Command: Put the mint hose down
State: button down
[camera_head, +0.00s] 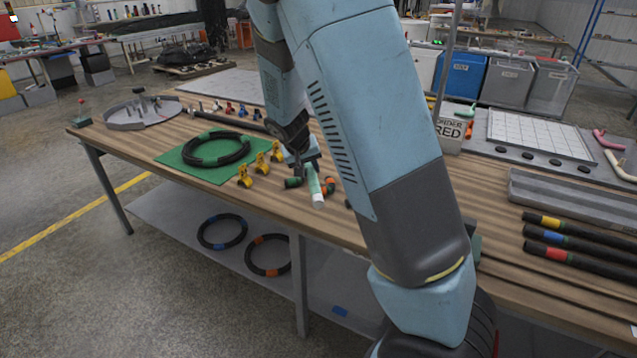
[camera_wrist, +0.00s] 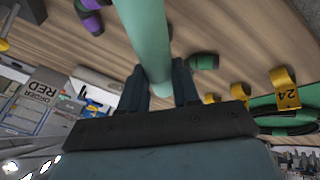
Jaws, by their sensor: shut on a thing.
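The mint hose (camera_head: 314,187) is a short pale green tube near the front edge of the wooden table. My gripper (camera_head: 307,160) is shut on it. In the wrist view the hose (camera_wrist: 147,38) runs up from between the two fingers of my gripper (camera_wrist: 164,88) to the top edge. My arm hides part of the table to the right. I cannot tell whether the hose touches the table.
Yellow tagged clips (camera_head: 261,165) and a green mat (camera_head: 175,157) with a coiled black hose (camera_head: 217,149) are to the left. Banded black hoses (camera_head: 580,240) lie at the right.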

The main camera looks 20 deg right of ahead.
jog(key=shift+s+x, duration=0.15)
jog(key=shift+x, duration=1.75)
jog(key=shift+s+x, duration=0.1)
jog(key=shift+x, duration=1.8)
jog(key=shift+f, duration=0.55)
jog(key=c, duration=0.8)
grip_release()
